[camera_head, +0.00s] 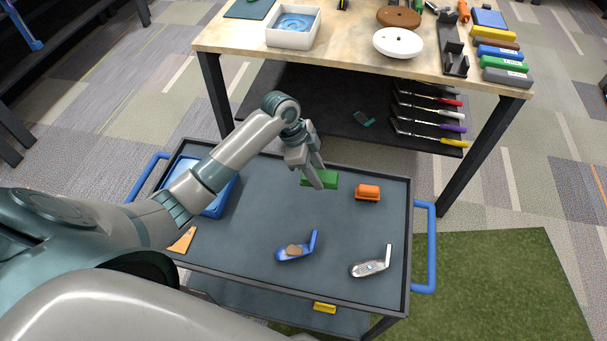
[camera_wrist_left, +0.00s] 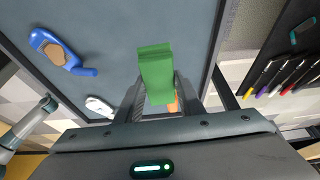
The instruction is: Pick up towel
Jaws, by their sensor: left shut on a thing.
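A green block-shaped thing (camera_head: 325,179), which looks like a folded towel, is at the tips of my left gripper (camera_head: 314,178) over the far middle of the dark cart top. In the left wrist view the green towel (camera_wrist_left: 155,68) sits between the two fingers of my left gripper (camera_wrist_left: 160,92), which is shut on it. The fingers partly hide it in the head view. I cannot tell whether it touches the cart. My right gripper is not in view.
The cart (camera_head: 250,255) holds a blue tray (camera_head: 217,203), an orange thing (camera_head: 367,192), a blue club head (camera_head: 296,252) and a silver club head (camera_head: 370,267). A workbench (camera_head: 345,50) stands behind, with clubs on its lower shelf. The cart's middle is mostly clear.

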